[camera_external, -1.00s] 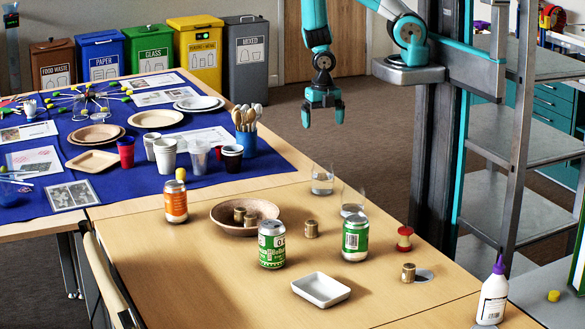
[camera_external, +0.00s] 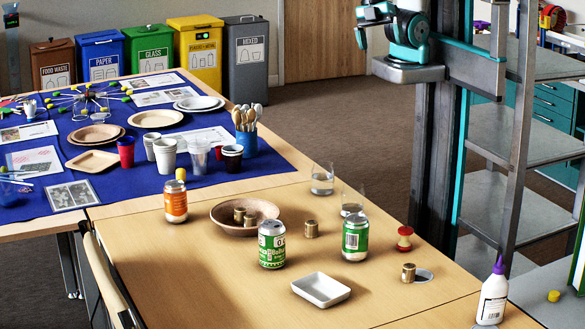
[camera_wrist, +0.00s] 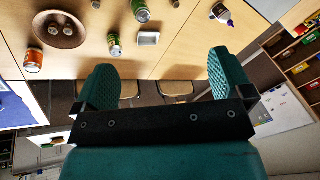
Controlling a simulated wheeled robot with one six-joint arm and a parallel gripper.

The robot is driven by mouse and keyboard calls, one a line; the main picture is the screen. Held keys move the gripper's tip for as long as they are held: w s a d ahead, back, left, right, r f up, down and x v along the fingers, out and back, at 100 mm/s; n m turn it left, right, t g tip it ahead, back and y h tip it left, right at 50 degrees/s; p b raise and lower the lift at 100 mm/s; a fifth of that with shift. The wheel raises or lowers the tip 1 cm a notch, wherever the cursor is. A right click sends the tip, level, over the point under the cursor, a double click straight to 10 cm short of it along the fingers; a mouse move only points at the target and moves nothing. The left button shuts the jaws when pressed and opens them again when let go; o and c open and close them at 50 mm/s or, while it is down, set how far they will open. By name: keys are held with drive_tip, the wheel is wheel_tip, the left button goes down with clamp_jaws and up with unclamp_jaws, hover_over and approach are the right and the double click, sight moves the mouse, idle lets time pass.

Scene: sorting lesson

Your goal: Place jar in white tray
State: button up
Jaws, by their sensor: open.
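The white tray (camera_external: 320,289) is a small, empty rectangular dish on the wooden table; it also shows in the wrist view (camera_wrist: 148,38). Two clear glasses (camera_external: 322,181) stand behind. I cannot tell which of these is the jar. My gripper (camera_wrist: 165,82) is open and empty in the wrist view, its teal fingers wide apart, well away from the tray.
Two green cans (camera_external: 272,245) (camera_external: 355,238), an orange can (camera_external: 176,201), a red apple core (camera_external: 404,238) and a purple-capped bottle (camera_external: 493,292) stand around the tray. A blue cloth (camera_external: 270,173) with plates and cups lies behind. Table in front of the tray is clear.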

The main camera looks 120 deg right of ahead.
drive_tip(key=shift+o, duration=0.2)
drive_tip(key=shift+s+a+r, duration=0.25)
drive_tip(key=shift+s+r, duration=0.3)
drive_tip(key=shift+s, duration=0.2)
